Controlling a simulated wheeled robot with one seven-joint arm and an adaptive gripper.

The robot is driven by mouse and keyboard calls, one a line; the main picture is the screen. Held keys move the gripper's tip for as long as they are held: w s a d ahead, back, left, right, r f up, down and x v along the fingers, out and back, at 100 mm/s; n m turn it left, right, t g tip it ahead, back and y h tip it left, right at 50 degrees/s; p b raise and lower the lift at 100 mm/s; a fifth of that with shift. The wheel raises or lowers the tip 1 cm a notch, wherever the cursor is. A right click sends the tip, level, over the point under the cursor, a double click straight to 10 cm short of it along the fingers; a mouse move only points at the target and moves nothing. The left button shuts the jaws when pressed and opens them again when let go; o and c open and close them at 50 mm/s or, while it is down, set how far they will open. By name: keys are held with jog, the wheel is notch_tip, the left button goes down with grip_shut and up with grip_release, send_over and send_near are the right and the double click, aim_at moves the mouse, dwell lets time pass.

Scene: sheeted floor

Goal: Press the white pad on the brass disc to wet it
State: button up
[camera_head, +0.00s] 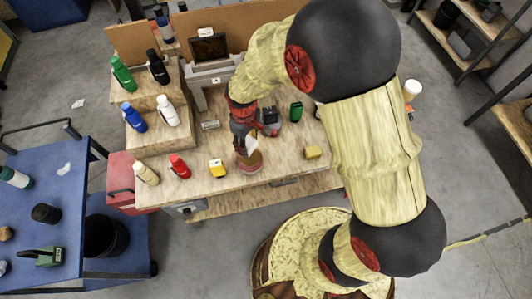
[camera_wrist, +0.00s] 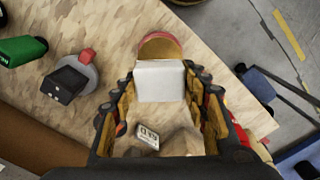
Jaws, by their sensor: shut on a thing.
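The white pad (camera_wrist: 160,80) is a pale block between the two fingers of my gripper (camera_head: 244,142), which is shut on it. In the head view, the brass disc (camera_head: 250,168) shows near the front edge of the workbench, below my gripper. The pad hides part of the disc in the wrist view. I cannot tell whether the pad touches it.
A black block on a grey round base (camera_wrist: 76,80) and a green item (camera_wrist: 22,50) stand beside my gripper. Several bottles stand at left. A blue cart (camera_head: 40,205) is left.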

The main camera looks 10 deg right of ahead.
aim_at(250, 154)
jog(key=shift+s, duration=0.1)
jog(key=shift+f+b, duration=2.1)
jog(key=shift+f, duration=0.8)
jog(key=shift+d+f+b, duration=0.1)
jog(key=shift+f+b, duration=0.55)
jog(key=shift+f, duration=0.45)
dwell(0.4)
jog(key=shift+r+p, duration=2.55)
jog(key=shift+r, duration=1.05)
jog(key=shift+f, duration=0.1)
